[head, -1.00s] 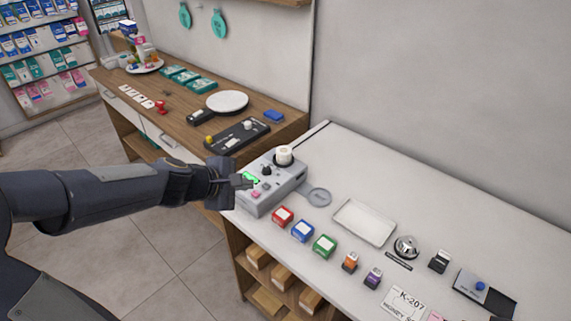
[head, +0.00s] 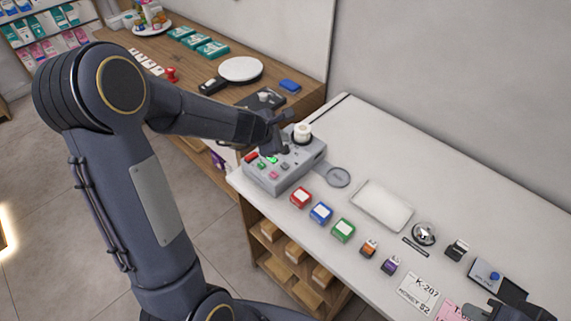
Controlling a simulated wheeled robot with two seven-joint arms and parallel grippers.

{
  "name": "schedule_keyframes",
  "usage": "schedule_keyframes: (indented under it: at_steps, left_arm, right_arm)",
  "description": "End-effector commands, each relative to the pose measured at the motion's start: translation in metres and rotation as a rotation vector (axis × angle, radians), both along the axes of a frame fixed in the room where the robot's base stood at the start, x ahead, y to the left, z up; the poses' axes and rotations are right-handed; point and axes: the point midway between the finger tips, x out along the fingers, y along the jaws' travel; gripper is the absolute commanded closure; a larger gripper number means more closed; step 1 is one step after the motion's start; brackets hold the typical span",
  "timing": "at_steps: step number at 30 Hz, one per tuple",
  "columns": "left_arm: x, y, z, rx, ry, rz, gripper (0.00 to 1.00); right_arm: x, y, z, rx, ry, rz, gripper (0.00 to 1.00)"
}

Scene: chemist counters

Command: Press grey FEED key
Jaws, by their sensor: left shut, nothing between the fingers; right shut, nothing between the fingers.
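A grey label-printer-like box (head: 292,174) with a white roll on top stands at the left end of the white counter. Its sloped face carries small red, green and pink keys and a small grey key (head: 285,166); no lettering is readable, so I cannot confirm which is FEED. My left gripper (head: 284,149) is shut and empty, pointing down just above the back of the key face, behind the grey key. It hides part of the box top; I cannot tell whether it touches. My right gripper (head: 480,311) is shut, partly cut off at the bottom right edge.
Red, blue and green stamp-like blocks (head: 321,213) stand right of the box. A round grey disc (head: 339,177), a white tray (head: 382,205) and a bell (head: 424,234) are further right. A wooden counter (head: 140,62) with a black device lies behind left.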

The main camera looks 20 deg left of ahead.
Motion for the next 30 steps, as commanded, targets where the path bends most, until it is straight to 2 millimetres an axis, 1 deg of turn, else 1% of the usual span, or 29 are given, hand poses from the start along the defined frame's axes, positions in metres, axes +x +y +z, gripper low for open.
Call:
schedule_keyframes:
  at_steps: [9,10,12,18,24,30]
  left_arm:
    - [-0.001,0.0,-0.031,-0.002,0.003,0.003,1.0]
    - [-0.001,0.0,-0.036,-0.001,0.003,0.001,1.0]
    - [0.0,0.0,-0.051,0.001,0.001,-0.001,1.0]
    - [0.0,0.0,-0.074,0.001,0.0,-0.001,1.0]
    - [0.0,0.0,-0.085,0.001,0.0,-0.001,1.0]
    - [0.0,0.0,-0.086,0.001,0.0,-0.001,1.0]
  right_arm:
    - [0.0,0.0,-0.016,0.0,0.0,0.0,1.0]
    - [0.0,0.0,-0.02,0.0,0.0,0.0,1.0]
    - [0.0,0.0,-0.035,0.0,0.0,0.0,1.0]
    - [0.0,0.0,-0.059,0.0,0.0,0.0,1.0]
    - [0.0,0.0,-0.07,0.0,0.0,0.0,1.0]
    - [0.0,0.0,-0.071,0.0,0.0,0.0,1.0]
